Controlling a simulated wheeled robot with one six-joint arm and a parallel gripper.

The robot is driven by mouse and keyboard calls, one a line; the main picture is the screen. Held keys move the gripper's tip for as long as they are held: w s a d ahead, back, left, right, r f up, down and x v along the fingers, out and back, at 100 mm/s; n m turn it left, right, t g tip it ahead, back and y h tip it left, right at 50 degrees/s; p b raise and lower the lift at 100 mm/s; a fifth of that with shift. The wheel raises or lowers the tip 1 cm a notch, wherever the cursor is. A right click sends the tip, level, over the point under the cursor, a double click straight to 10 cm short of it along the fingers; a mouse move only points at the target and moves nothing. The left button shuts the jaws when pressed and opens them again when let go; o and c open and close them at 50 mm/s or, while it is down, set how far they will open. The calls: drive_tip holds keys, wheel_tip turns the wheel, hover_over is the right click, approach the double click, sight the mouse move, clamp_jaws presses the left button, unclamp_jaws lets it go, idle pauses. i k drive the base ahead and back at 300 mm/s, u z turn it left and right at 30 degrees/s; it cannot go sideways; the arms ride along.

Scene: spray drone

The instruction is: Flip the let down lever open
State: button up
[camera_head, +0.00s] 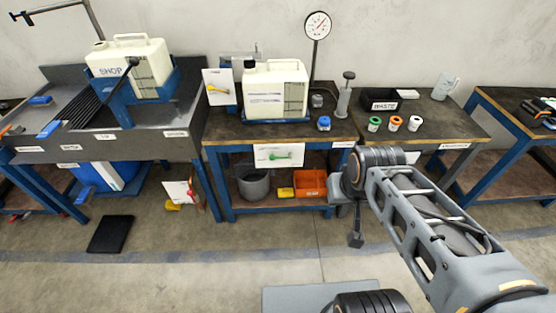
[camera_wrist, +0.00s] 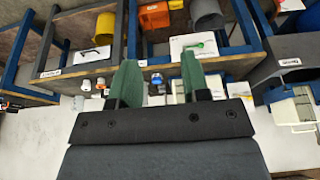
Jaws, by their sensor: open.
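A green-handled lever (camera_head: 283,156) lies across a white card on the front edge of the middle bench; it also shows in the upside-down wrist view (camera_wrist: 203,45). A red-and-yellow lever (camera_head: 218,88) is on a white card at that bench's back left. A black lever (camera_wrist: 93,54) on a white card shows in the wrist view. The writing is too small to tell which is the let down lever. My gripper (camera_wrist: 159,60) is open with green fingers and nothing between them. It is apart from the levers. In the head view my arm hides part of the right bench front.
The middle bench top (camera_head: 225,128) holds a cream tank (camera_head: 278,90), a blue-capped jar (camera_head: 324,123) and a dial gauge (camera_head: 317,25). An orange bin (camera_head: 310,183) sits on the lower shelf. Floor in front is mostly clear.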

sight(272, 158)
drive_tip(key=k, duration=0.6)
drive_tip(key=u, duration=0.6)
drive_tip(key=i, duration=1.45)
drive_tip(key=z, duration=0.2)
